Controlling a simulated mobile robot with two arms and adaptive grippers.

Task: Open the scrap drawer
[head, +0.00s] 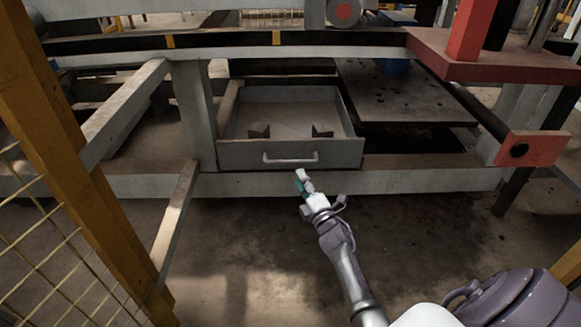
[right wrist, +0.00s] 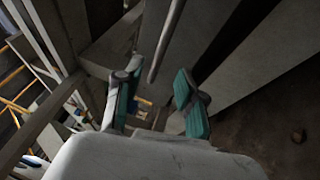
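The scrap drawer (head: 236,158) is a grey metal drawer under the bench, and its open top shows the inside. Its bar handle (head: 290,160) is on the front panel. My right gripper (head: 302,181) is just below and in front of the handle in the head view. In the right wrist view the gripper (right wrist: 158,100) is open, its two teal-padded fingers apart. The handle bar (right wrist: 167,40) shows beyond the fingertips, roughly in line with the gap; I see no grip on it. My left gripper is in neither view.
Two small dark pieces (head: 259,131) (head: 322,131) lie inside the drawer. A yellow post (head: 85,180) with wire mesh stands at the left. A red bracket (head: 532,149) is at the right. The floor (head: 255,240) in front of the drawer is clear.

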